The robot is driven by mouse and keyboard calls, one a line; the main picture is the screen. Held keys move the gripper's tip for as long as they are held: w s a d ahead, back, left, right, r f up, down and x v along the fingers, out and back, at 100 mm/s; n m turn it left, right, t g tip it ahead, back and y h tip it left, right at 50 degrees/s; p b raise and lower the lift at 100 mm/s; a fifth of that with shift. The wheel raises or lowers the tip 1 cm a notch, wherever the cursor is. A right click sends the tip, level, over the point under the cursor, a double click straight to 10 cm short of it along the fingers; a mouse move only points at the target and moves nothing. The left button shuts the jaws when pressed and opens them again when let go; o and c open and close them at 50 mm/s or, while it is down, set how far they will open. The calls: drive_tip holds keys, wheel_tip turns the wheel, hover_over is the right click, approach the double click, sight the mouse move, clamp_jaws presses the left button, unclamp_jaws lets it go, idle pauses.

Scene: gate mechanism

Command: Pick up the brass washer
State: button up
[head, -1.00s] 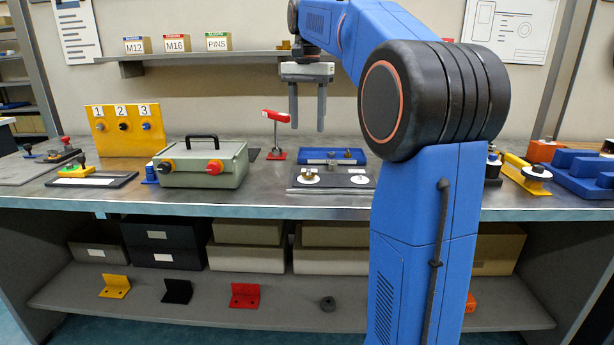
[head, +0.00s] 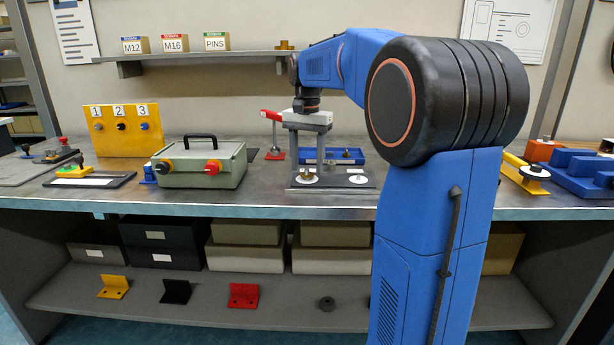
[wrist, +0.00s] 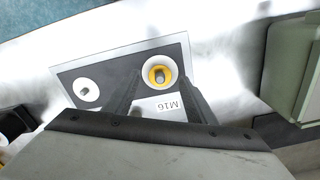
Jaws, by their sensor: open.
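The brass washer (wrist: 150,72) shows in the wrist view as a yellow ring around a grey pin, on a white disc on a dark plate (wrist: 75,72). In the head view the washer (head: 307,175) is a small brass shape at the plate's left, partly hidden near my fingers. My gripper (head: 308,168) points straight down over the plate, open, with its fingers around the washer's spot. In the wrist view the open fingers (wrist: 161,80) appear on either side of the washer. I cannot tell whether they touch it.
A second white disc with a pin (wrist: 85,91) is on the same plate, beside an M16 label (wrist: 158,106). A blue tray (head: 350,157) stands behind, a green box (head: 203,165) to the left and a red-handled clamp (head: 274,150) behind left.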

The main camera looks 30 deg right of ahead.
drive_tip(key=shift+f, duration=0.45)
drive_tip(key=shift+f, duration=0.25)
idle(0.5)
drive_tip(key=c, duration=1.1)
